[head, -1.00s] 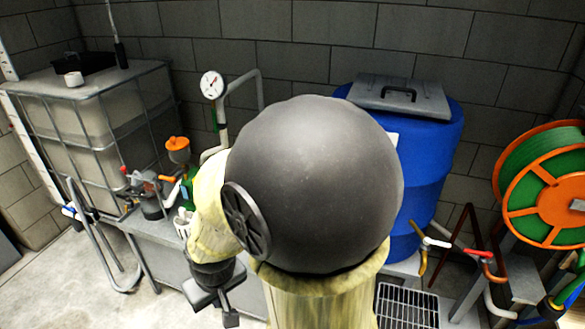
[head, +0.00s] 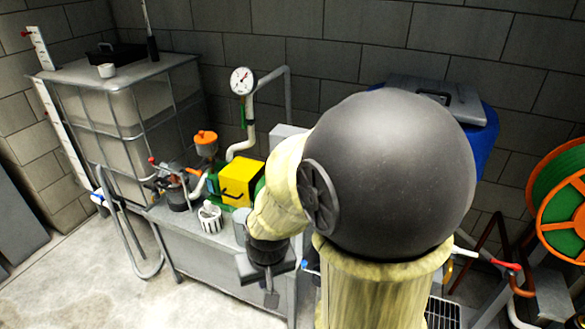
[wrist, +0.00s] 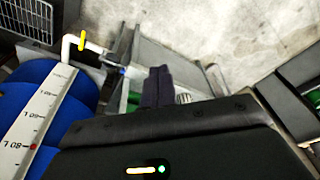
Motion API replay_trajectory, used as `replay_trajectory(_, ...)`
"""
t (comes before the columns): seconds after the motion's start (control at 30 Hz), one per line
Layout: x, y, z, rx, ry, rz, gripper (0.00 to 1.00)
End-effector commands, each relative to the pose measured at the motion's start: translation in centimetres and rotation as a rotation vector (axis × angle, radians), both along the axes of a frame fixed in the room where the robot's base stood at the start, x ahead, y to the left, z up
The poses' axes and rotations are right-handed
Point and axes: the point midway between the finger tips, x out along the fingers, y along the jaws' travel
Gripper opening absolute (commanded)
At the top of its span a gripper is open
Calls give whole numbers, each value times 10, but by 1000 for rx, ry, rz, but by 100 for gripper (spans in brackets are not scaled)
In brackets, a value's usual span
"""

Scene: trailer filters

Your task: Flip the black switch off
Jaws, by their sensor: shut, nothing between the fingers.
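I cannot clearly make out the black switch in either view. A yellow box (head: 242,181) with dark marks on its front stands on the metal bench; whether those marks are a switch I cannot tell. My gripper (head: 271,298) hangs in front of the bench in the head view, to the right of and nearer than the yellow box. In the wrist view its dark fingers (wrist: 157,86) are together with nothing between them. My large dark arm joint hides much of the bench's right part.
The metal bench (head: 200,246) also carries a white slotted cup (head: 209,217) and an orange-topped funnel (head: 206,142). A pressure gauge (head: 242,81) rises behind. A caged tank (head: 122,105) stands left, a blue drum (head: 489,140) right. Floor (head: 75,278) is clear at front left.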

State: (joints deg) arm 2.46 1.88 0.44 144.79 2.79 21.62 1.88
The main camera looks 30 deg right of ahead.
Motion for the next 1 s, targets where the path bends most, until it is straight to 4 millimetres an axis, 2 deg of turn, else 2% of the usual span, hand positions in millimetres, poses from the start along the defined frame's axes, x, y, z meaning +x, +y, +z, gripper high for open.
replay_trajectory(0.03,6,-7,11,24,20,-76,0)
replay_trajectory(0.17,27,-28,30,132,93,-373,0)
replay_trajectory(0.37,68,-73,60,391,222,-926,0)
replay_trajectory(0.57,110,-133,92,721,339,-1437,0)
replay_trajectory(0.7,135,-191,118,1001,413,-1747,0)
replay_trajectory(0.8,145,-232,133,1195,453,-1907,0)
replay_trajectory(0.9,150,-261,142,1332,479,-1999,0)
replay_trajectory(1.0,152,-273,144,1396,490,-2034,0)
